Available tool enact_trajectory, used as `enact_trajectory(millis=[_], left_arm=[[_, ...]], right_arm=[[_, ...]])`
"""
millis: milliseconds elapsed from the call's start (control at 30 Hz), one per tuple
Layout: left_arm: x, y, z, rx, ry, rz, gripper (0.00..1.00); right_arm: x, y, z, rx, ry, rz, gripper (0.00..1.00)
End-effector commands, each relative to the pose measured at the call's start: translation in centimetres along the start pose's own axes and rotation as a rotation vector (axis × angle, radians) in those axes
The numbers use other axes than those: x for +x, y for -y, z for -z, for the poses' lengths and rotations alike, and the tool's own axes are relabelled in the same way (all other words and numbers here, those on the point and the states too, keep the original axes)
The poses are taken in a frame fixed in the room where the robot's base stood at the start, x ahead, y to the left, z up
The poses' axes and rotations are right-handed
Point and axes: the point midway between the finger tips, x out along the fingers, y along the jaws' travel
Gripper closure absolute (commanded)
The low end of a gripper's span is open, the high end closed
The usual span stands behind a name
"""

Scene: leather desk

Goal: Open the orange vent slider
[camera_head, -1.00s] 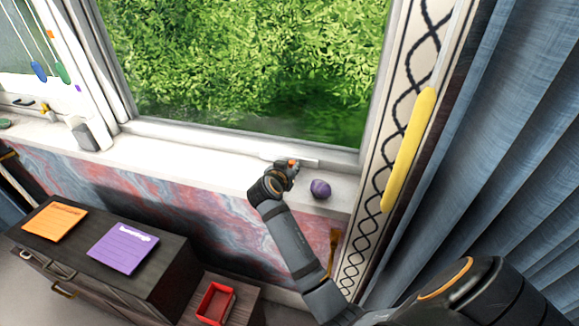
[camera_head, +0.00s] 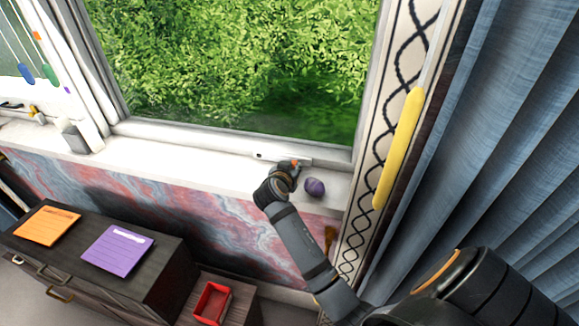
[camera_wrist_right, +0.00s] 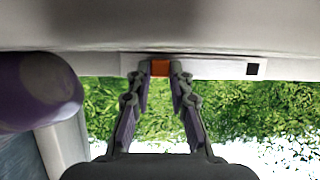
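The orange vent slider (camera_wrist_right: 160,68) sits on a pale vent strip (camera_wrist_right: 215,68) along the window frame. It shows as a small orange spot (camera_head: 294,162) in the head view. My right gripper (camera_wrist_right: 160,72) has a fingertip on each side of the slider, apparently touching it. In the head view, my right gripper (camera_head: 286,170) reaches the strip at the bottom of the window. A small dark square (camera_wrist_right: 256,69) shows near one end of the strip, on the left in the head view. My left gripper is not in view.
A purple ball-like object (camera_head: 314,187) stands on the sill close to the right of my gripper and looms in the wrist view (camera_wrist_right: 35,92). A yellow handle (camera_head: 399,147) and blue curtains (camera_head: 500,110) are farther right. A dark cabinet (camera_head: 165,270) is below left.

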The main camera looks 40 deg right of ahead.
Motion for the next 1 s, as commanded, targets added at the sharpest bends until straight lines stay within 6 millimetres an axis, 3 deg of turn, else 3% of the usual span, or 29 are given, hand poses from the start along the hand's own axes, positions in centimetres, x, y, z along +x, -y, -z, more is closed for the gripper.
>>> enact_trajectory(millis=[33,167,467,567,833,1000], left_arm=[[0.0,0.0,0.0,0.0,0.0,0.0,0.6],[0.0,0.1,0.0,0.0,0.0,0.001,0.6],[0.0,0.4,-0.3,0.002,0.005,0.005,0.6],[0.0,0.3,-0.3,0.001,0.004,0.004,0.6],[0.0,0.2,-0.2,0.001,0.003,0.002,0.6],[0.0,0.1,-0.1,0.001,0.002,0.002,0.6]], right_arm=[[0.0,0.0,0.0,0.0,-0.001,0.0,0.73],[0.0,0.0,0.0,0.0,-0.001,0.001,0.57],[-0.1,0.0,0.2,0.001,-0.001,0.001,0.57],[-0.5,0.1,1.3,0.004,-0.004,0.001,0.57],[-2.8,0.1,6.8,0.005,-0.004,0.002,0.57],[-3.6,0.0,8.8,0.002,-0.002,0.0,0.57]])
